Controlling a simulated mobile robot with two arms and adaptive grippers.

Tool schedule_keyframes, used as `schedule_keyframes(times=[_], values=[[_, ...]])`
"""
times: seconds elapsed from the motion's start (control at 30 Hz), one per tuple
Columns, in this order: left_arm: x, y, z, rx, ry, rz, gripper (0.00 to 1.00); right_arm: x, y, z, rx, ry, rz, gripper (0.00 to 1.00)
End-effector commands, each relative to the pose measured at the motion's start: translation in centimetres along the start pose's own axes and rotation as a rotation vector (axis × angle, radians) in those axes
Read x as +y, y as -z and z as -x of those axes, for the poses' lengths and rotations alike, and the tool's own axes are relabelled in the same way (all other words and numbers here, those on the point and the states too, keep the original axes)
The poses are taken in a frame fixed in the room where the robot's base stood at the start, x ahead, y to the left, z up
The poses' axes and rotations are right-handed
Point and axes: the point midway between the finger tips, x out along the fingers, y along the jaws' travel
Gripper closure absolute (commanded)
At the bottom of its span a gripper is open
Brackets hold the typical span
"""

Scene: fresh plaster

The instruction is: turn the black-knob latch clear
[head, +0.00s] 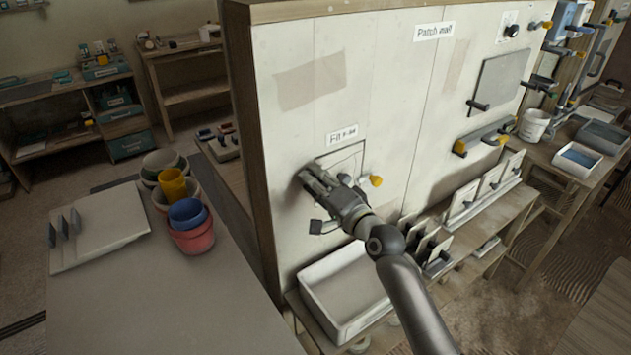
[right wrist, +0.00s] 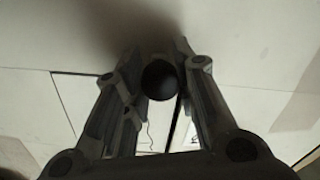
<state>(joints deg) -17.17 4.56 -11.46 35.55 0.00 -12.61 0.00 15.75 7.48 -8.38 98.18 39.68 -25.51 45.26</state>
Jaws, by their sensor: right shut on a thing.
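My right gripper (head: 308,182) is at the near end of the upright patch wall, over the left side of a small outlined panel (head: 349,158). In the right wrist view, a round black knob (right wrist: 159,80) sits between the two fingers of this gripper (right wrist: 159,66), which is shut on it. Behind the knob the pale panel (right wrist: 75,95) shows with dark edge lines. In the head view the gripper hides the knob, and I cannot tell the latch's angle. My left gripper is in neither view.
A yellow knob (head: 376,181) sticks out just right of my gripper. A white tray (head: 346,292) stands below it on the bench, with several upright boards to the right. A grey table (head: 150,290) with stacked pots (head: 191,238) is left of the wall.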

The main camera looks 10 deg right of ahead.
Motion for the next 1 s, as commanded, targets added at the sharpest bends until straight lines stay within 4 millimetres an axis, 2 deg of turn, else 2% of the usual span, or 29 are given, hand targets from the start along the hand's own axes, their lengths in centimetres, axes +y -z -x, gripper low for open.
schedule_keyframes(times=[0.27,1.0], values=[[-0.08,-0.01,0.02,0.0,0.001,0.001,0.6,0.03,0.06,0.0,0.0,-0.001,0.182,0.98],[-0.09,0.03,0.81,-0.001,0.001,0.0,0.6,-0.08,0.1,0.0,0.0,-0.001,0.883,0.98]])
